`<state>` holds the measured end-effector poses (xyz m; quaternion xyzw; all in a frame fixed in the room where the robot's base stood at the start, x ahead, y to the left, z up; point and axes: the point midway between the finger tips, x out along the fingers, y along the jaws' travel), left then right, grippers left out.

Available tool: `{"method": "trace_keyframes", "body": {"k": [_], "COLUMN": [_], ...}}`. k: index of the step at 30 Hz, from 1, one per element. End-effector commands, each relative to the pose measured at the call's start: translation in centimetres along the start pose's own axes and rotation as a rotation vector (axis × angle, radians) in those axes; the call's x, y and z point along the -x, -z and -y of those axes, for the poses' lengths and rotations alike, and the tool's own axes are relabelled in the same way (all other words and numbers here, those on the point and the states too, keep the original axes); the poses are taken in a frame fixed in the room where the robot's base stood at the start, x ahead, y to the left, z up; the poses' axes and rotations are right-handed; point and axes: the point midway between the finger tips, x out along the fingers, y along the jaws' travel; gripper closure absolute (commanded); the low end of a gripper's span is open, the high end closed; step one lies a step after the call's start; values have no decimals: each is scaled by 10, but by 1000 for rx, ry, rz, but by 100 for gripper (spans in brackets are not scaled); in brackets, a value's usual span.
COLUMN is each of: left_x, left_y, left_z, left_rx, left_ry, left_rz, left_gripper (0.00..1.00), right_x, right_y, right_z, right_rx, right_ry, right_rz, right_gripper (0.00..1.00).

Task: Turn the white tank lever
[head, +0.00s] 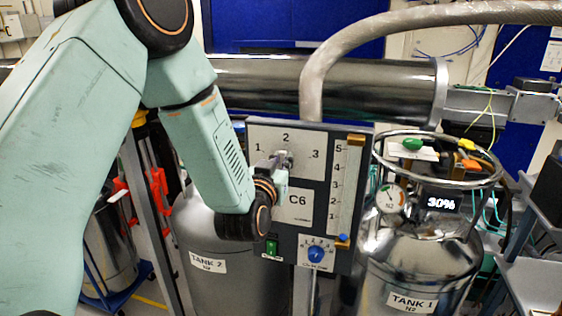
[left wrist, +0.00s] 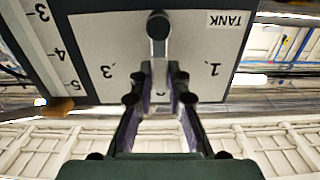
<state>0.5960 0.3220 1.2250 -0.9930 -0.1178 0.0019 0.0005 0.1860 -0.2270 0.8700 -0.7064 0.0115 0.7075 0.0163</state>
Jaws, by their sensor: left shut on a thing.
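The tank lever (left wrist: 158,48) sits on a pale dial plate (head: 262,146) marked 1, 2 and 3 on a grey panel. In the left wrist view its dark round pivot shows at the top, and its pale arm runs down between my fingers, between the 3 and the 1. The 2 is hidden in that view. My left gripper (head: 282,162) reaches the plate just below the 2 in the head view. It is shut on the lever; its fingers (left wrist: 160,75) lie on either side of it. In the head view the gripper hides most of the lever. My right gripper is not in view.
The panel also bears a vertical scale (head: 344,190), a blue knob (head: 316,253) and a green switch (head: 271,248). Tank 2 (head: 225,292) stands behind it at left, tank 1 (head: 420,270) at right with a ring rail. A thick hose (head: 400,22) arches above the panel.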

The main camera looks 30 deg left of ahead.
Motion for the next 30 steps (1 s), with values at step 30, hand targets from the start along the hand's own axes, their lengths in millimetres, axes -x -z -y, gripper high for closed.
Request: {"method": "trace_keyframes", "body": {"k": [30], "left_x": [38], "left_y": [1], "left_z": [0], "left_rx": [2], "left_ry": [-1], "left_rz": [-1], "left_gripper": [61], "right_x": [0], "right_y": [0], "right_z": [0], "right_rx": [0], "right_ry": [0], "right_rz": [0], "right_gripper": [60]}}
